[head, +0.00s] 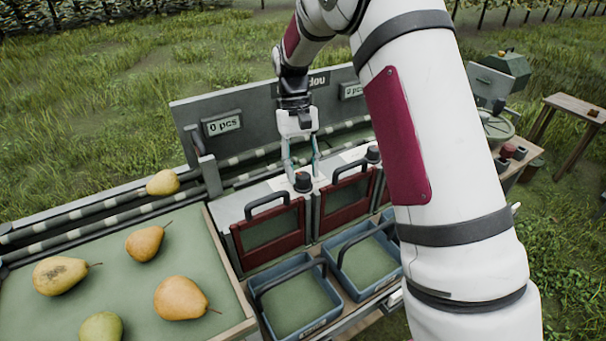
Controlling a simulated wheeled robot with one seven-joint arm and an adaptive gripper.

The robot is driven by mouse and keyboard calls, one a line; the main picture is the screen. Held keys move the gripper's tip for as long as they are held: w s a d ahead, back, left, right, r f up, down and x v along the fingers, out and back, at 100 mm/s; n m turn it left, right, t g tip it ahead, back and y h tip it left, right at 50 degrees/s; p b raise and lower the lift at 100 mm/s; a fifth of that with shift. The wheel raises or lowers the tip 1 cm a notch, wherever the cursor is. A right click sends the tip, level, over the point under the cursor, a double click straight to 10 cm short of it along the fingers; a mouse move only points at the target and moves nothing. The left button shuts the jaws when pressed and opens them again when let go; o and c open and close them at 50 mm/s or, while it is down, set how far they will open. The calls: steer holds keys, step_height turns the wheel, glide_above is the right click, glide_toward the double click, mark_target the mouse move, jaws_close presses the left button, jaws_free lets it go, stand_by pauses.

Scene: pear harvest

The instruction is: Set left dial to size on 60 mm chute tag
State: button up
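The left dial (303,182) is a small black knob on the pale top of the left chute, behind a dark red-framed gate (268,236). My gripper (303,174) points down right above the left dial. Its two fingers are apart, one on each side of the knob in this view; I cannot tell whether they touch it. The right dial (373,154) is a similar black knob on the right chute. The size marks on the dials and the 60 mm chute tag cannot be read here. My arm covers part of the right side.
A grey panel with a "0 pcs" display (222,125) stands behind the chutes. Two blue crates (262,303) sit in front. Several pears (180,298) lie on the green tray (220,265) at left, and one pear (162,182) is on the conveyor. A scale (497,128) stands at right.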

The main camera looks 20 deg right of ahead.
steer(key=v, duration=1)
steer(key=s+r+t+p, duration=0.2)
steer(key=s+r+t, duration=0.2)
steer(key=s+r, duration=1.15)
steer(key=s+f+t+p, duration=0.1)
steer(key=s+f+t, duration=0.1)
steer(key=s, duration=0.8)
steer(key=s+f+t+p, duration=0.1)
steer(key=s+f+t, duration=0.1)
steer(key=s, duration=0.7)
steer(key=shift+s+f+n+t, duration=0.25)
steer(key=shift+s+n+t, duration=0.05)
steer(key=shift+s+n, duration=0.1)
